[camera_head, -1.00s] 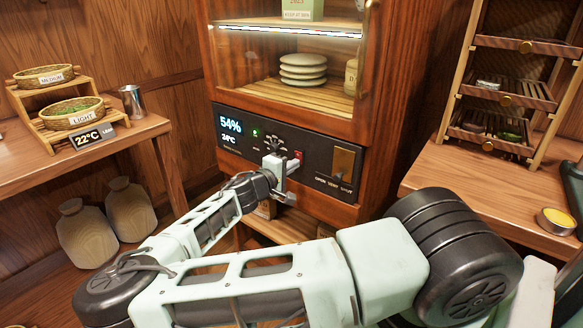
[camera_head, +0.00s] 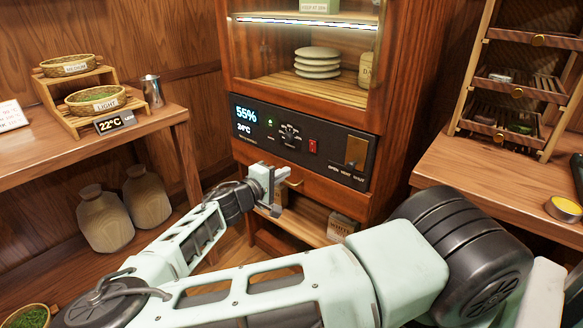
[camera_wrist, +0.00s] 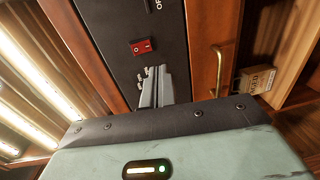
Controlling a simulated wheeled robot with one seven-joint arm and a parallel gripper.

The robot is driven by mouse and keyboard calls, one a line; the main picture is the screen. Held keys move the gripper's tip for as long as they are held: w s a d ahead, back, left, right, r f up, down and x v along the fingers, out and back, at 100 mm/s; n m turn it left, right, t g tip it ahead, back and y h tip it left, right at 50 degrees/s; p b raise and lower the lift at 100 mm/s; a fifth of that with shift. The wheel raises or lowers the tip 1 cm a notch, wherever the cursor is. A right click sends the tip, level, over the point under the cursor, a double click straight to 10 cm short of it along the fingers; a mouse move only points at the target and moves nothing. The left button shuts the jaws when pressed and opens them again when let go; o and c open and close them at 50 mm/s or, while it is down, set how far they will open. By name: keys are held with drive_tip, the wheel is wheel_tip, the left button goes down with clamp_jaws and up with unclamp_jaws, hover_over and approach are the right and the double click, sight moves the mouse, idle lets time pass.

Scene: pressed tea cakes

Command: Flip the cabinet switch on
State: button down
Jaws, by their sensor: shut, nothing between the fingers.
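The cabinet (camera_head: 388,62) has a dark control panel (camera_head: 256,143) below its glass compartment. A small red rocker switch (camera_head: 313,146) sits on the panel, right of the round dial (camera_head: 290,136). The switch also shows in the wrist view (camera_wrist: 143,46), just beyond the fingertips. My gripper (camera_head: 279,188) is below and left of the switch, in front of the cabinet's lower part, and apart from the switch. In the wrist view my gripper (camera_wrist: 152,76) is shut and empty. The panel display reads 55% and 24°C, and a small green light is lit.
A brass plate (camera_head: 356,152) is on the panel's right. A drawer handle (camera_head: 293,184) is close to my gripper. A wooden table (camera_head: 95,143) with baskets stands left, and another table (camera_head: 480,180) with a tray rack (camera_head: 515,85) stands right.

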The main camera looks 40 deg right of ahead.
drive_tip(key=shift+s+a+f, duration=0.1)
drive_tip(key=shift+a, duration=0.6)
drive_tip(key=shift+s+a+f, duration=0.1)
drive_tip(key=shift+a, duration=0.6)
drive_tip(key=s+a+f+m+g+y, duration=0.1)
drive_tip(key=s+a+f+g+y, duration=0.25)
drive_tip(key=s+f+y, duration=0.4)
drive_tip(key=s+a+r+n+g+y, duration=0.1)
drive_tip(key=s+a+y, duration=0.2)
drive_tip(key=s+a, duration=0.3)
drive_tip(key=s+a+r+n+g+y, duration=0.15)
drive_tip(key=s+a, duration=0.25)
drive_tip(key=a, duration=0.5)
drive_tip(key=s+a+r+n+t+y, duration=0.25)
drive_tip(key=s+a+r, duration=0.25)
drive_tip(key=r, duration=0.4)
drive_tip(key=s+a+r+n+t+y, duration=0.25)
drive_tip(key=s+a+r, duration=0.25)
drive_tip(key=r, duration=0.3)
wheel_tip(320, 180, up, 14)
drive_tip(key=g+p, duration=0.1)
drive_tip(key=p, duration=1.2)
drive_tip(key=shift+w+p, duration=0.3)
drive_tip(key=shift+p, duration=0.1)
